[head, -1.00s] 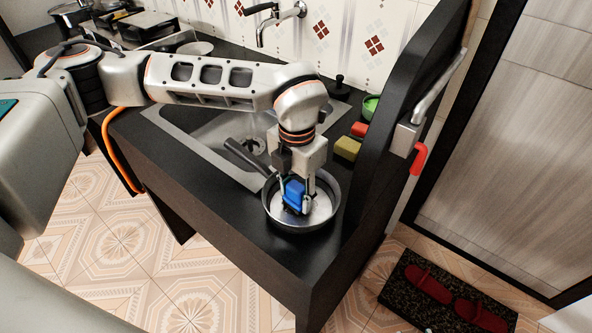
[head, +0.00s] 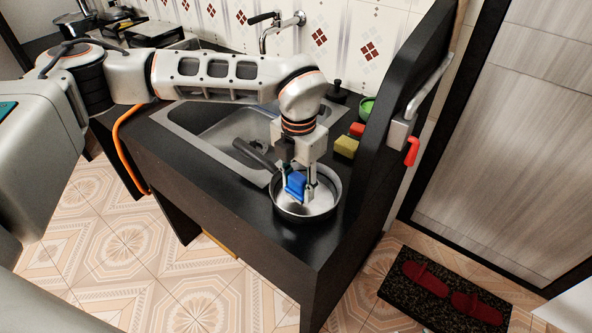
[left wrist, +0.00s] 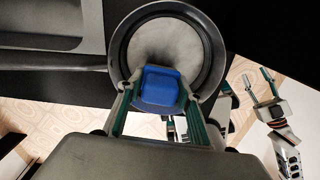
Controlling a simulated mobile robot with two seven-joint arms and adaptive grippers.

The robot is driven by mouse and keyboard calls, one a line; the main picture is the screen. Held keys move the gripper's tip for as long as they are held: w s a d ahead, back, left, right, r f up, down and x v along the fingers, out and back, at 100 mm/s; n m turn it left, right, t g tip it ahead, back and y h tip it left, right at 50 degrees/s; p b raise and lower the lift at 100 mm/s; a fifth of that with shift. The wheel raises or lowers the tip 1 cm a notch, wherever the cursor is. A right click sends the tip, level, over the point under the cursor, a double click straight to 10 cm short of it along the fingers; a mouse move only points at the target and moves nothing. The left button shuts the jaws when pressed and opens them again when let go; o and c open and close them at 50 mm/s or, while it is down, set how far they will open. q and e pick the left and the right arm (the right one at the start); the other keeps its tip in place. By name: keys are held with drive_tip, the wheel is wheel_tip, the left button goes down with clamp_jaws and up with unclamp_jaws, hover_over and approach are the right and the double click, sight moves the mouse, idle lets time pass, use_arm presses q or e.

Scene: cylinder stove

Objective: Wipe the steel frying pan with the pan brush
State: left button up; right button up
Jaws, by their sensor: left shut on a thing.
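The steel frying pan (head: 322,207) rests on the dark counter near its front right end, its dark handle (head: 256,155) pointing back left over the sink edge. My left gripper (head: 299,190) reaches down into the pan and is shut on the blue pan brush (head: 295,186). In the left wrist view the brush (left wrist: 160,86) sits between the fingers, over the near part of the round pan (left wrist: 165,38). The brush's underside is hidden, so I cannot tell if it touches the pan. My right gripper (left wrist: 257,75) shows at the right of that view, fingers apart and empty, away from the pan.
A sink (head: 225,135) lies left of the pan. A yellow sponge (head: 346,147), a red sponge (head: 357,129) and a green bowl (head: 367,108) stand behind it. A dark upright panel (head: 395,120) closes the right side. A faucet (head: 282,28) is at the back wall.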

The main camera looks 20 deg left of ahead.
sight(299, 176)
use_arm(q)
drive_tip(key=shift+w+d+r, duration=0.1)
drive_tip(key=shift+r, duration=0.35)
drive_tip(key=shift+r+p, duration=0.9)
drive_tip(key=shift+r, duration=0.25)
wheel_tip(299, 176, up, 2)
drive_tip(key=shift+p, duration=0.6)
drive_tip(key=shift+r, duration=0.15)
